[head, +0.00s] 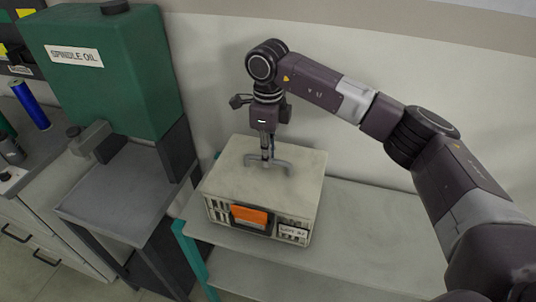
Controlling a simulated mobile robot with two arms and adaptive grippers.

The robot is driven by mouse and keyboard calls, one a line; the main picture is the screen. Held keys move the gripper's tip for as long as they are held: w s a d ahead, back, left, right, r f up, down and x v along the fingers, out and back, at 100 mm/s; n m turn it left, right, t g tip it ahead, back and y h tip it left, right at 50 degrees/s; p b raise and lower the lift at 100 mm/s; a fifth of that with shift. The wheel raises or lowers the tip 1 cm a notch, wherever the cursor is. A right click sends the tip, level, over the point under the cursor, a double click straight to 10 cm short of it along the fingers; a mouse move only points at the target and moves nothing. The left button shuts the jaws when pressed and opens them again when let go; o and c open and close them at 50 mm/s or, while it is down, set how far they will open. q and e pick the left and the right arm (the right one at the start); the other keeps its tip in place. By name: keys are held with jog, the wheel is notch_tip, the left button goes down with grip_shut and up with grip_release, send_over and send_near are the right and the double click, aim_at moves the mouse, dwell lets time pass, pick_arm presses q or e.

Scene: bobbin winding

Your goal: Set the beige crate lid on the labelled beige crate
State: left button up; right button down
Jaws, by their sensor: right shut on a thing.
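The beige crate (222,200) stands on a shelf unit, with an orange panel and a small white label on its front. The beige crate lid (300,172) covers the crate's top and looks level and lined up with it. I see no clear gap between lid and crate, but cannot tell whether it fully rests. My right gripper (267,158) points down from above and is shut on the grey handle (284,164) in the middle of the lid. My left gripper is out of view.
The shelf unit (365,235) has free room to the right of the crate, and a teal post at its left. A green spindle oil tank (110,75) stands on the left above a grey stand (125,195). A blue cylinder (32,106) stands on the far-left counter. A wall is behind.

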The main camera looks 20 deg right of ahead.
jog(key=c, duration=1.9)
grip_release()
jog(key=shift+r, duration=0.1)
notch_tip(320, 180, up, 12)
